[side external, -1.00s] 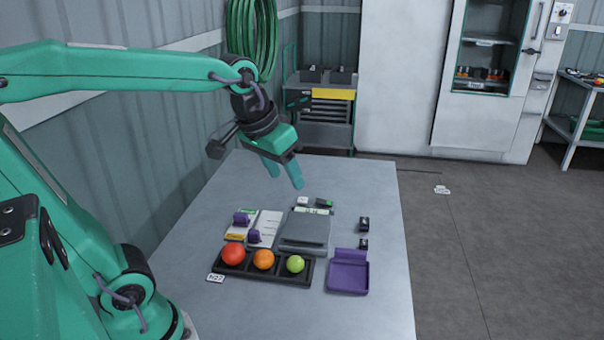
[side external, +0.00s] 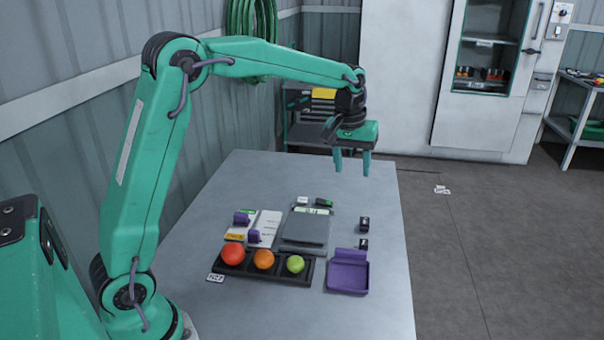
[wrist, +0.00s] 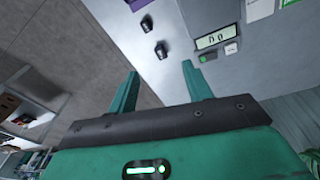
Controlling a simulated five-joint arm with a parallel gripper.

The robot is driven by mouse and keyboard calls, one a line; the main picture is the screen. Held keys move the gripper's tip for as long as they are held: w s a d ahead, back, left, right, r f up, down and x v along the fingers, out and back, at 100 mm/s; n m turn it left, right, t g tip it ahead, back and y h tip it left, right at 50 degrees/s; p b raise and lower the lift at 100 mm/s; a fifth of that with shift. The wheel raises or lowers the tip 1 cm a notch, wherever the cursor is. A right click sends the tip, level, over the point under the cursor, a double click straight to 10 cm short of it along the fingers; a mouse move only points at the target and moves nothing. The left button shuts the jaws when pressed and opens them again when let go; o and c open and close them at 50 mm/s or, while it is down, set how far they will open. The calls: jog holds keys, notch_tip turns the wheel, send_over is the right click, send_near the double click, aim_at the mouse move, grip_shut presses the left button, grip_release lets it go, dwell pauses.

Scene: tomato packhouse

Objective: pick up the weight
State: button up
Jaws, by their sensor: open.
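Two small dark weights stand on the table right of the grey scale. The farther weight (side external: 364,223) and the nearer weight (side external: 363,244) are in line in the side view. In the wrist view the farther weight (wrist: 161,50) shows just beyond and between my fingertips, and the other weight (wrist: 147,23) lies past it. My gripper (side external: 352,172) points down above the far part of the table, higher than the weights and apart from them. Its two fingers are spread with nothing between them, as the wrist view (wrist: 159,70) also shows.
The grey scale (side external: 305,228) has a display at its far end. A purple tray (side external: 348,272) lies in front of the weights. A black holder (side external: 278,273) carries red, orange and green balls. Cards with purple pieces lie left of the scale. The table's far end is clear.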

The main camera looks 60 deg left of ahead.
aim_at(365, 220)
jog(key=w+a+f+n, duration=0.1)
jog(key=w+f, duration=0.2)
jog(key=f, duration=0.1)
jog(key=w+f+n+g, duration=0.1)
jog(key=w+f, duration=0.2)
jog(key=f, duration=0.2)
jog(key=w+a+f, duration=0.1)
jog(key=w+f, duration=0.2)
jog(key=f, duration=0.1)
jog(key=shift+w+a+f+n+g, duration=0.1)
jog(key=shift+a+f+n+g, duration=0.05)
jog(key=shift+a+n+g, duration=0.25)
jog(key=shift+d+f, duration=0.2)
jog(key=shift+f, duration=3.75)
jog(key=shift+w, duration=0.1)
grip_shut()
jog(key=shift+r, duration=0.25)
